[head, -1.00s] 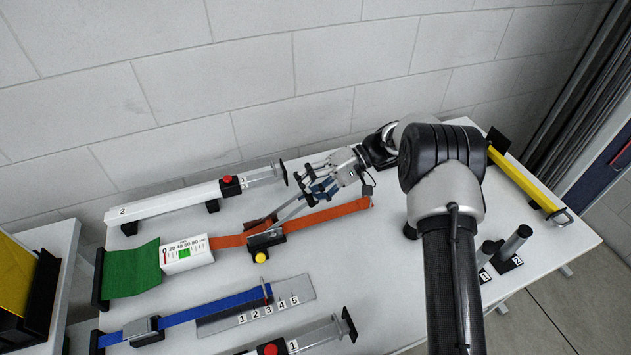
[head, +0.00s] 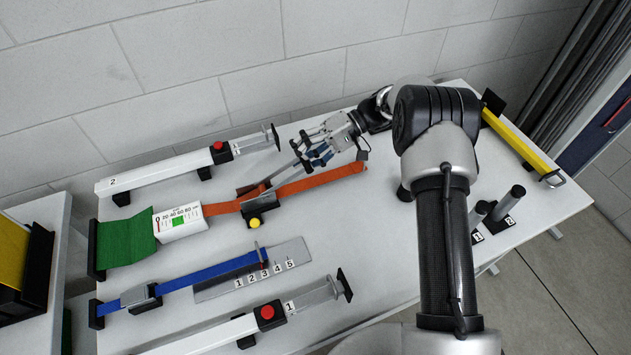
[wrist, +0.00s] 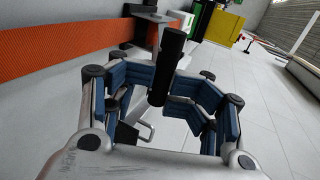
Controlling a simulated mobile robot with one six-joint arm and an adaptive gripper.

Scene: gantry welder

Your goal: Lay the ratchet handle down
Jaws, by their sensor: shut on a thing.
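The ratchet (head: 258,207) is a black block with a yellow knob, set on the orange strap. Its metal handle (head: 284,175) rises tilted from the block, up and to the right. My gripper (head: 318,151) is at the handle's upper end, above the orange strap. In the wrist view, the black grip of the handle (wrist: 171,58) stands between the blue-padded fingers of my gripper (wrist: 168,100), which is shut on it. The exact contact of the pads is hard to see.
The orange strap (head: 320,179) runs to a white gauge (head: 181,223) and green webbing (head: 125,243). Behind lies device 2 (head: 160,172); in front are a blue strap (head: 210,270), a numbered plate (head: 292,252) and device 1 (head: 205,334). Bare table lies right of the plate.

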